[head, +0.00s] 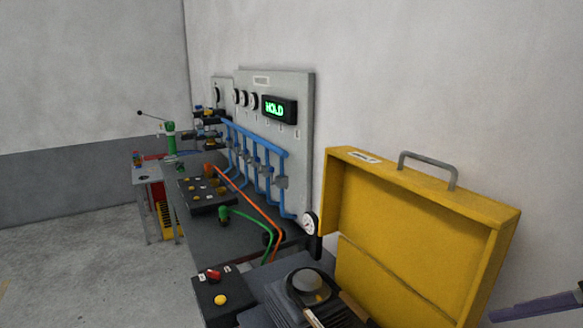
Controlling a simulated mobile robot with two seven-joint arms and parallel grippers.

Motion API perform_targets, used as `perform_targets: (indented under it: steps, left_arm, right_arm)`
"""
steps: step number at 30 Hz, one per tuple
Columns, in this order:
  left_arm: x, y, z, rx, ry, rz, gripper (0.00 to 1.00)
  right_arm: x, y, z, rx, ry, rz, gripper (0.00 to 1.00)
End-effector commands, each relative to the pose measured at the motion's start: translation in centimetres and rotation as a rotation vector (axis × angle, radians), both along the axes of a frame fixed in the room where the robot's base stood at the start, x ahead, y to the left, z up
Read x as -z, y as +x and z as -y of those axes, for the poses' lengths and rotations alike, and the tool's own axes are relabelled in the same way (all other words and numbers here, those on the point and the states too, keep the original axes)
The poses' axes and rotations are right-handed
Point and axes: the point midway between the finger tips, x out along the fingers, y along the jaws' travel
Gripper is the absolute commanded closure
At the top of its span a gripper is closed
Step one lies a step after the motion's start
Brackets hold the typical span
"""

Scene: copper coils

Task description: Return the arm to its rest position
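Neither of my grippers shows clearly in the head view, and no arm is seen coming in from the left. A slim purple-grey bar (538,306) with a dark end enters at the lower right edge. I cannot tell whether it is part of my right arm. No held object is visible.
An open yellow case (425,195) stands at the right against the wall. A dark bench (240,237) carries a button box (207,194), green and orange hoses and a domed grey device (308,283). A gauge panel (300,145) reads HOLD. Open floor (80,275) lies left.

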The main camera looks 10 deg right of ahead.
Motion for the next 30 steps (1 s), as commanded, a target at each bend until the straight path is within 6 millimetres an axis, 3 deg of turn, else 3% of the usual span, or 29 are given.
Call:
perform_targets:
  steps: [3,6,13,15,21,25,30]
  left_arm:
    - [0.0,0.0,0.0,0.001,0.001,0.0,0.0]
    - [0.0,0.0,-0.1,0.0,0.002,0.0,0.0]
    - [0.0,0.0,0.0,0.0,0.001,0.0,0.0]
    - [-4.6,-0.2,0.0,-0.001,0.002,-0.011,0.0]
    - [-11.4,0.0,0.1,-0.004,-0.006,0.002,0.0]
    - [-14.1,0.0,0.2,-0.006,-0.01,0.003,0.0]
    - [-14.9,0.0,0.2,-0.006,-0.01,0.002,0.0]
  right_arm:
    - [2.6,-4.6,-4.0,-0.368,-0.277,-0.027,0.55]
    - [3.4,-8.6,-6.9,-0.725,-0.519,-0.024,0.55]
    - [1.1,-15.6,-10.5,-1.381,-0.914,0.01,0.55]
    - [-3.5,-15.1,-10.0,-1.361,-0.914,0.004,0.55]
    - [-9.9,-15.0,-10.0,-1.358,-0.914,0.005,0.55]
    - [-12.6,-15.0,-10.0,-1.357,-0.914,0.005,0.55]
    - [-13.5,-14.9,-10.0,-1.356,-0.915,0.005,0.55]
